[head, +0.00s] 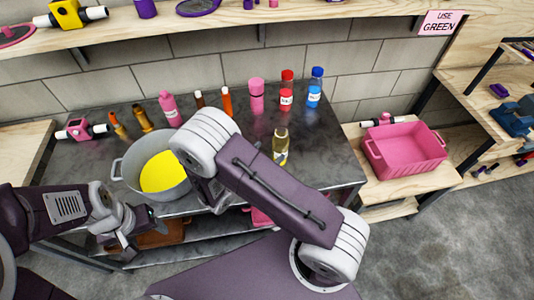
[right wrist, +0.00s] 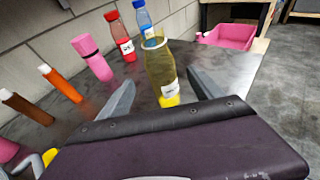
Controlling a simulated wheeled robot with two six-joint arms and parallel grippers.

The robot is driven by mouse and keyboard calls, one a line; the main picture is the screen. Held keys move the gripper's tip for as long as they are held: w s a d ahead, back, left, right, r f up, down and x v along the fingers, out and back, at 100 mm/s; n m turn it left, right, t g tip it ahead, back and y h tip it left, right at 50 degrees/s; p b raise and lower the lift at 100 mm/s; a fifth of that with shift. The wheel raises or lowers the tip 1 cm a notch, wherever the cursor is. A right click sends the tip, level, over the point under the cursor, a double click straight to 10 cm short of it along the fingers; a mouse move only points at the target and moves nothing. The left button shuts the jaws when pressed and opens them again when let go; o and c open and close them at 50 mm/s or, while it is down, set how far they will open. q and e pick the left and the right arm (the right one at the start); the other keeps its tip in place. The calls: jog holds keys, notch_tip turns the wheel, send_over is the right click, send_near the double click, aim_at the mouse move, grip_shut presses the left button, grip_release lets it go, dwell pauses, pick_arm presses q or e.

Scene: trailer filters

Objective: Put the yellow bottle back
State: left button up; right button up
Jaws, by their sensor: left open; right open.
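The yellow bottle (head: 281,147), a clear olive-tinted bottle with a white label and yellow at its bottom, stands upright on the dark metal table (head: 330,168). In the right wrist view the bottle (right wrist: 160,72) shows beyond and between the two spread grey fingers of my right gripper (right wrist: 162,92), which is open and empty. I cannot tell the exact gap to the bottle. In the head view my right arm hides most of that gripper. My left gripper (head: 132,238) is open and empty at the table's front left, below the pot.
A grey pot (head: 126,172) with yellow contents stands left of my right arm. Behind are a pink bottle (head: 170,108), an orange bottle (head: 227,101), a red bottle (head: 287,90) and a blue bottle (head: 315,88). A pink crate (head: 408,160) sits at right. A shelf (head: 330,10) runs above.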

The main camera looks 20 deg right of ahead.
jog(key=s+d+m+g+y, duration=0.3)
jog(key=s+m+g+y, duration=0.2)
jog(key=s+m+g, duration=0.75)
jog(key=a+r+m+t+y, duration=0.3)
jog(key=a+m+t+y, duration=0.3)
jog(key=m, duration=0.6)
jog(key=shift+a+r+y, duration=0.25)
jog(key=shift+y, duration=0.45)
